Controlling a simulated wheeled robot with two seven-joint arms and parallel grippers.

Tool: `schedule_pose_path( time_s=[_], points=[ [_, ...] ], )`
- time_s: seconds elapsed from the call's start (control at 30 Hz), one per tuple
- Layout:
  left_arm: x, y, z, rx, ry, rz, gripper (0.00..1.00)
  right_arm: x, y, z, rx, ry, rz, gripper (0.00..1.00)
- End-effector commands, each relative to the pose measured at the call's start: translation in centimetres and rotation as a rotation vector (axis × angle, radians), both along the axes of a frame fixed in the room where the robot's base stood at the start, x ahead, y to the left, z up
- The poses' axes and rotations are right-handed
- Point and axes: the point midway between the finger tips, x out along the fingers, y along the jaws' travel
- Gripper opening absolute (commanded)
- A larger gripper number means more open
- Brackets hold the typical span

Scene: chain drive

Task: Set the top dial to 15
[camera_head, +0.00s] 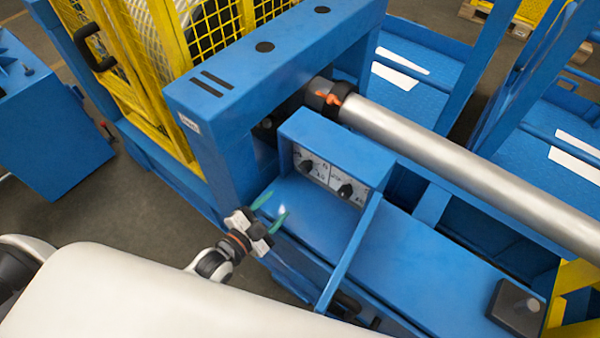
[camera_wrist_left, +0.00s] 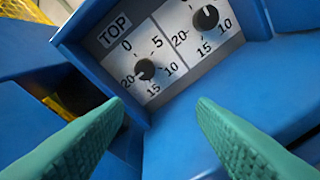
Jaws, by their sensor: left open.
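The top dial (camera_wrist_left: 146,69) is a round black knob on a white plate marked TOP, with 0, 5, 10, 15 and 20 around it. Its pointer setting is too small to read surely. In the head view the top dial (camera_head: 306,166) is the left knob inside a blue box. A second black dial (camera_wrist_left: 206,17) sits to its right, also in the head view (camera_head: 346,190). My left gripper (camera_head: 269,210) is open and empty, in front of and left of the box. Its green fingers (camera_wrist_left: 160,115) point toward the panel, apart from both dials. My right gripper is out of view.
The blue box (camera_head: 340,146) surrounds the panel with a roof and side walls. A thin blue bar (camera_head: 348,258) runs forward from its right side. A large grey roller (camera_head: 450,160) lies behind it. A blue ledge (camera_head: 420,270) extends to the right.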

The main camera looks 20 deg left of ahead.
Motion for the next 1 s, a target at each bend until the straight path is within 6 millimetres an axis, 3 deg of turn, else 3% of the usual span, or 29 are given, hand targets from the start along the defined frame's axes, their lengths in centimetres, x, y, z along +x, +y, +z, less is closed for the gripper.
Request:
schedule_pose_path(
  time_s=[0.13, 0.33, 0.8, 1.0],
  points=[
    [0.0, 0.6, 0.7, 0.032, -0.132, -0.022, 0.52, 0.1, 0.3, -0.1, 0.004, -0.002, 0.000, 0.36],
    [0.9, 0.4, 1.2, 0.040, -0.189, -0.027, 0.52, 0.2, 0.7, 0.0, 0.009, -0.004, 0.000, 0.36],
    [9.0, -2.5, 1.2, 0.039, -0.186, -0.026, 0.52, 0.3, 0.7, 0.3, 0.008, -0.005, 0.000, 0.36],
    [10.8, -3.2, 1.1, 0.039, -0.184, -0.027, 0.52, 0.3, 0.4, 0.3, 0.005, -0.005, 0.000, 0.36]
  ],
)
